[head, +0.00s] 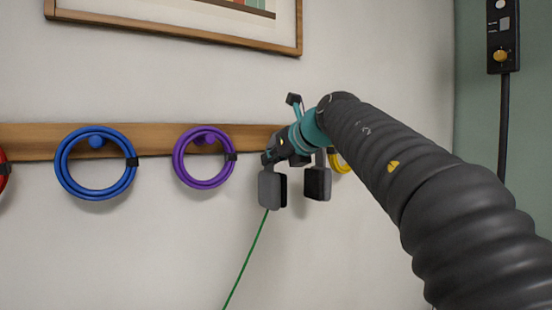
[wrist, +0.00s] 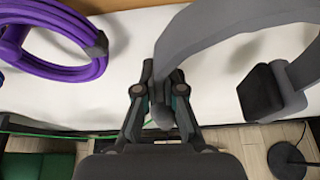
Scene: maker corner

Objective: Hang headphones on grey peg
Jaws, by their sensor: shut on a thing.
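My gripper (head: 275,155) is up against the wall in front of the wooden rail, shut on the grey headphones. In the wrist view my gripper (wrist: 165,75) closes on the grey headband (wrist: 225,28) of the headphones, which arches up and to the right. A dark-padded ear cup (wrist: 275,92) hangs at the right there. In the head view the headphones' two ear cups (head: 271,189) hang below my gripper, and the headband is mostly hidden. I cannot make out the grey peg in either view; my arm covers part of the rail.
The wooden rail (head: 148,137) carries a blue cable coil (head: 62,177) and a purple coil (head: 180,170), left of my gripper. A yellow coil (head: 341,164) shows partly behind my arm. A thin green cord (head: 246,260) runs down. A picture frame (head: 180,38) hangs above.

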